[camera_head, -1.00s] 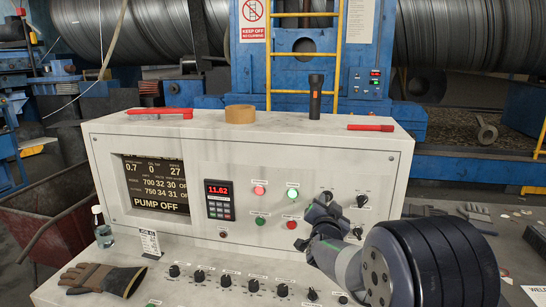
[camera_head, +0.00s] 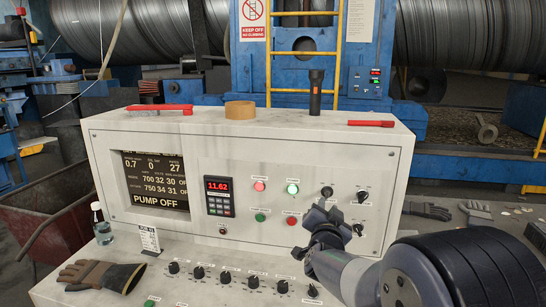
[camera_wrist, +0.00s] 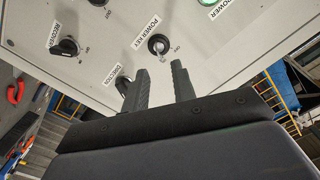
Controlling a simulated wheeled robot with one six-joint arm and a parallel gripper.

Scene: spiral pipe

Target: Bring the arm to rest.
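My gripper (camera_head: 325,208) is in front of the right part of the white control console (camera_head: 150,220). In the wrist view my gripper's two dark fingers (camera_wrist: 161,72) stand apart with nothing seen between them. That switch shows as a black knob (camera_head: 327,191) just above the fingertips in the head view. I see no clear contact. The RECOVERY knob (camera_wrist: 68,46) is to the left, and the DIRECTION knob (camera_wrist: 122,86) is partly hidden by a finger.
A glove (camera_head: 100,275), a bottle (camera_head: 101,226) and a row of knobs (camera_head: 226,278) are on the lower desk. The screen (camera_head: 155,181) reads PUMP OFF.

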